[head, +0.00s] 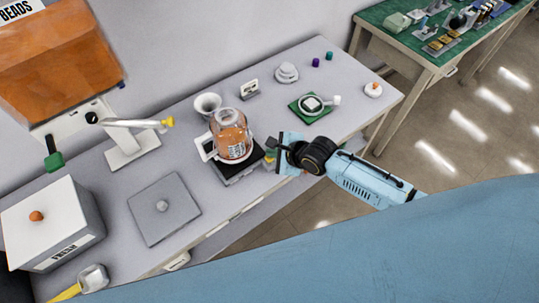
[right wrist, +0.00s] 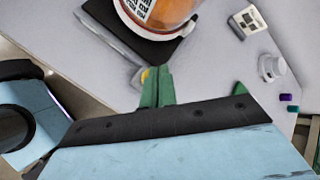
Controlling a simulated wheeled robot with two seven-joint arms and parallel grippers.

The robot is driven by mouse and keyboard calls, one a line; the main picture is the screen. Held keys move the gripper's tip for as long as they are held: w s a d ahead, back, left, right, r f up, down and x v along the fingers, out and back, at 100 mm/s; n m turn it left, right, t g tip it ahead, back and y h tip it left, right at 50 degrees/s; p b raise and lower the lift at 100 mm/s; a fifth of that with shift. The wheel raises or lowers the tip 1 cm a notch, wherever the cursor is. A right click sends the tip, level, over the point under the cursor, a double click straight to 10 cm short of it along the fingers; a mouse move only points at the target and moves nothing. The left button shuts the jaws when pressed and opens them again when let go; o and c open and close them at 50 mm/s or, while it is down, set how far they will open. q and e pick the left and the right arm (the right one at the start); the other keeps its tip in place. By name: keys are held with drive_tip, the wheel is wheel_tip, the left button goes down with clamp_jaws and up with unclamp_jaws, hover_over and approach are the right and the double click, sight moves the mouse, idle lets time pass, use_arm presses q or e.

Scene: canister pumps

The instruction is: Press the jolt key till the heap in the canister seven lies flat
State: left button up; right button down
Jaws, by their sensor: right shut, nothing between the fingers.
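A clear canister with orange beads and a printed label (head: 231,132) stands on a dark platform (head: 243,171). The right wrist view shows its lower part (right wrist: 160,12) and the platform's dark edge (right wrist: 150,45). I cannot read a seven on it or tell whether the beads lie flat. A small yellow piece, perhaps the jolt key (right wrist: 145,77), shows at the platform's right side, partly hidden by my fingers. My right gripper (head: 272,153) is shut and empty, its green fingertips (right wrist: 157,76) close beside that piece; contact is unclear. My left gripper is out of view.
A white funnel (head: 207,104) stands behind the canister. A green mat with a round pot (head: 311,104) lies to the right. The table's front edge runs below my right gripper.

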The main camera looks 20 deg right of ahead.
sight(273, 159)
drive_tip(key=shift+f+b, duration=0.35)
drive_tip(key=shift+f, duration=0.4)
idle(0.6)
drive_tip(key=shift+r, duration=0.15)
drive_tip(key=shift+r+p, duration=1)
drive_tip(key=shift+p, duration=0.35)
drive_tip(key=shift+r, duration=0.1)
wheel_tip(273, 159, up, 5)
drive_tip(key=p, duration=0.6)
